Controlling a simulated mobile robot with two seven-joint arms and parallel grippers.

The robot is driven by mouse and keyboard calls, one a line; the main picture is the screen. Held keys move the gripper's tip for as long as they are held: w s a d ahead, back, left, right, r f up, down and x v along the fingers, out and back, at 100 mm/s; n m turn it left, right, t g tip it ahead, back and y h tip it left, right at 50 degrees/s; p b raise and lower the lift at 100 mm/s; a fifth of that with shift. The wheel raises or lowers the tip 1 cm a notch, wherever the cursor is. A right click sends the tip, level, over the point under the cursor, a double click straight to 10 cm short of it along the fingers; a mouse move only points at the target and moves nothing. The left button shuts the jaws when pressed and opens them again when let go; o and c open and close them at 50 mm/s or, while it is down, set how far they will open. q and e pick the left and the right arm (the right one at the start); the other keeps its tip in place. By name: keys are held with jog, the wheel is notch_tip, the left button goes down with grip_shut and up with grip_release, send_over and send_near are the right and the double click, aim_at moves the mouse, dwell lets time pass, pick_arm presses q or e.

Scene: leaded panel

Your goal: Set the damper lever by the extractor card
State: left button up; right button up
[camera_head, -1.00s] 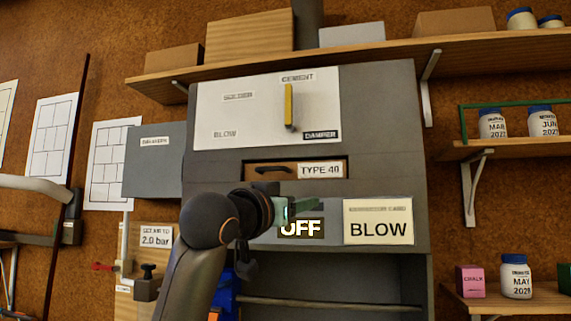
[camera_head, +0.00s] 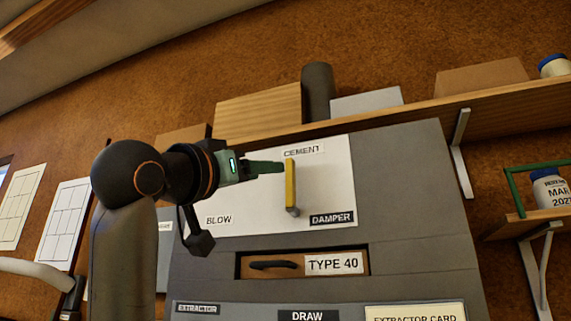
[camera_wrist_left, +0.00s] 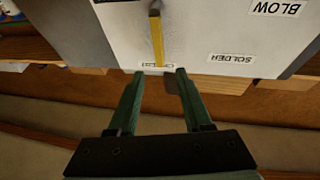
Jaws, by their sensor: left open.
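The yellow damper lever (camera_head: 291,184) points straight up toward the CEMENT label (camera_head: 303,150) on the white damper plate (camera_head: 330,185). The BLOW label (camera_head: 219,219) is at lower left of the plate. The SOLDER label shows in the left wrist view (camera_wrist_left: 232,58) and is hidden behind my gripper in the head view. The extractor card (camera_head: 415,313) shows only its top edge at the bottom. My left gripper (camera_head: 284,167) is at the lever's upper end. In the wrist view its open fingers (camera_wrist_left: 160,75) straddle the line of the lever (camera_wrist_left: 157,40), which shows just beyond the tips.
Below the plate is a drawer marked TYPE 40 (camera_head: 335,263). A wooden shelf (camera_head: 500,103) with boxes runs above the grey cabinet (camera_head: 410,180). A shelf bracket (camera_head: 460,150) stands to the right.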

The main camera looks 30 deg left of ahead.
aim_at(288, 171)
pick_arm(q)
jog(key=p+x, duration=0.2)
jog(key=x, duration=0.4)
jog(key=shift+w+r, duration=0.2)
jog(key=shift+w, duration=0.05)
jog(key=shift+w+r+p, duration=0.15)
jog(key=shift+w+p, duration=0.3)
jog(key=shift+w, duration=0.25)
jog(key=shift+c, duration=0.2)
grip_shut()
dwell(0.4)
